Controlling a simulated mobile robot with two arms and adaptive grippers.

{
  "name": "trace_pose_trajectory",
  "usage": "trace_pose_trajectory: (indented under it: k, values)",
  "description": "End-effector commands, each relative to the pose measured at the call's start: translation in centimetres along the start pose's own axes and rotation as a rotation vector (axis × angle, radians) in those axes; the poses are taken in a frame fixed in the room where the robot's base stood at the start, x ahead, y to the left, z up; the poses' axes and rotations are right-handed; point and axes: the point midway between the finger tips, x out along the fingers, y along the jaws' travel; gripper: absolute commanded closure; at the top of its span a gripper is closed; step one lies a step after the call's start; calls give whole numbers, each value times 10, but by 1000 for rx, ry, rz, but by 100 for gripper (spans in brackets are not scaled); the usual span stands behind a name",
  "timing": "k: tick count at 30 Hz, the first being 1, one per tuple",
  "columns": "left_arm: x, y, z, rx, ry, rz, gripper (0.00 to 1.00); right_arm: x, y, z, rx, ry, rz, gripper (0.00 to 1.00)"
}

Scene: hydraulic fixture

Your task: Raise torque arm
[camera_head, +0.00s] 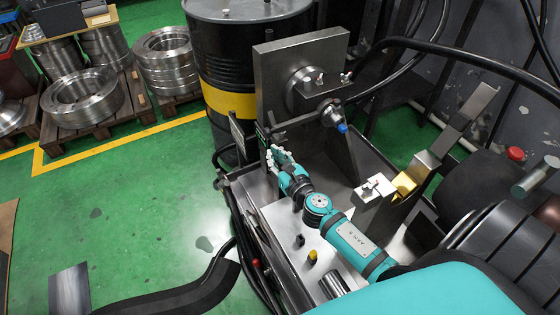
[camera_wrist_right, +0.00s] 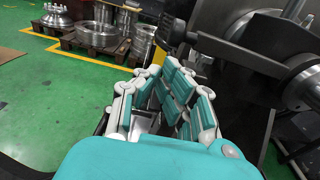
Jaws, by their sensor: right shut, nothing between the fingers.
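A dark arm (camera_head: 300,120), which looks like the torque arm, reaches left from the round hub (camera_head: 330,115) on the steel fixture plate. In the right wrist view the arm (camera_wrist_right: 235,50) shows as a dark bar running from the hub (camera_wrist_right: 302,85) to a ridged dark end at the upper middle. My right gripper (camera_head: 276,156) is just below the arm's left end in the head view. In the right wrist view my right gripper (camera_wrist_right: 165,88) has its teal-padded fingers shut and empty. I cannot tell whether it touches the arm. My left gripper is not in view.
The upright steel plate (camera_head: 280,62) stands behind the arm. A black and yellow drum (camera_head: 235,60) is behind it. A metal block (camera_head: 372,190) and a gold block (camera_head: 410,178) sit right of my forearm. Black hoses (camera_head: 440,45) arch at upper right. Green floor lies open at left.

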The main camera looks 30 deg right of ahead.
Motion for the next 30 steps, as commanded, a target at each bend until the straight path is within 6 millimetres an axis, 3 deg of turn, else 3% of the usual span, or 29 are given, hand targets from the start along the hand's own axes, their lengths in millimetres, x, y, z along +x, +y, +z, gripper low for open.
trace_pose_trajectory:
  k: [3, 9, 23, 30]
  values:
    - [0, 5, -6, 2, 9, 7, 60, 22, 0, 1, 1, -2, -1, 100]
    - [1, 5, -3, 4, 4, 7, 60, 41, 0, 0, 0, 0, -1, 100]
    - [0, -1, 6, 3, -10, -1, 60, 44, 0, 1, 3, 0, 0, 100]
    - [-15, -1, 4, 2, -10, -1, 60, 43, 2, 18, 57, 0, 4, 100]
